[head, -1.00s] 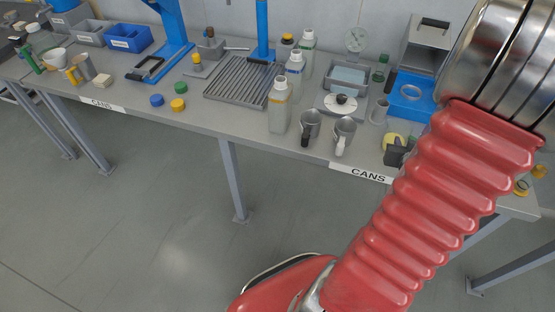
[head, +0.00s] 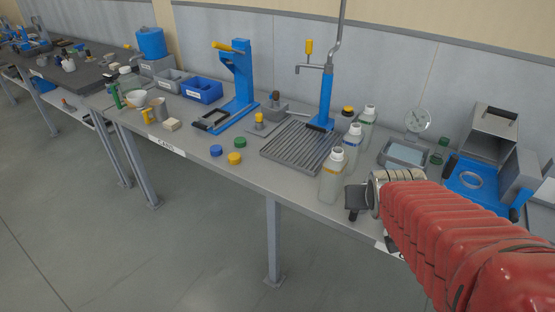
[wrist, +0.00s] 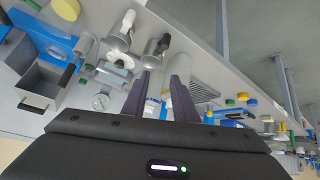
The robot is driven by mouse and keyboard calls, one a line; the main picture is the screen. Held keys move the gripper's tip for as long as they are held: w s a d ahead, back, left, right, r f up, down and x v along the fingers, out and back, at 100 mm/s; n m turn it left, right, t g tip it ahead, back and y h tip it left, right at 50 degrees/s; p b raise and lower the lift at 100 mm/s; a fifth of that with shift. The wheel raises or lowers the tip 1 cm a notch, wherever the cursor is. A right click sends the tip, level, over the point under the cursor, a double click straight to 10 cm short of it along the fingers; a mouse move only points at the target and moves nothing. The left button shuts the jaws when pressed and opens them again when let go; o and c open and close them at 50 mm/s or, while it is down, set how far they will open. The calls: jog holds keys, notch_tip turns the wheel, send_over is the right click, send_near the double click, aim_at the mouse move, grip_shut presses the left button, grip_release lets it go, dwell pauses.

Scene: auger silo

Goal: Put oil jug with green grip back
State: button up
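My gripper (head: 356,205) is over the front edge of the bench, beside the white bottle with an orange band (head: 333,175). In the wrist view my gripper (wrist: 164,68) has its two dark fingers apart, with nothing held between them. A green grip (head: 116,96) stands at the bench's left part, beside a white bowl (head: 137,99); the body under the grip is too small to make out. Far from it, the wrist view shows a metal jug with a white grip (wrist: 122,32) and one with a black grip (wrist: 155,50); my arm hides both in the head view.
A slotted drain tray (head: 295,146) lies mid-bench below a blue stand (head: 327,97). Blue, green and yellow caps (head: 234,158) lie left of it. A blue press (head: 240,85), a blue bin (head: 202,90) and a yellow-handled can (head: 160,109) are farther left. Bare bench shows between these.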

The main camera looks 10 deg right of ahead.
jog(key=s+a+r+n+y, duration=0.1)
jog(key=s+a, duration=0.3)
jog(key=a, duration=0.5)
jog(key=s+a+r+n+g+y, duration=0.1)
jog(key=s+a+r, duration=0.3)
jog(key=a, duration=0.4)
jog(key=shift+s+a+n+g+y, duration=0.3)
jog(key=shift+s+a+n+y, duration=0.05)
jog(key=shift+s+n+y, duration=0.5)
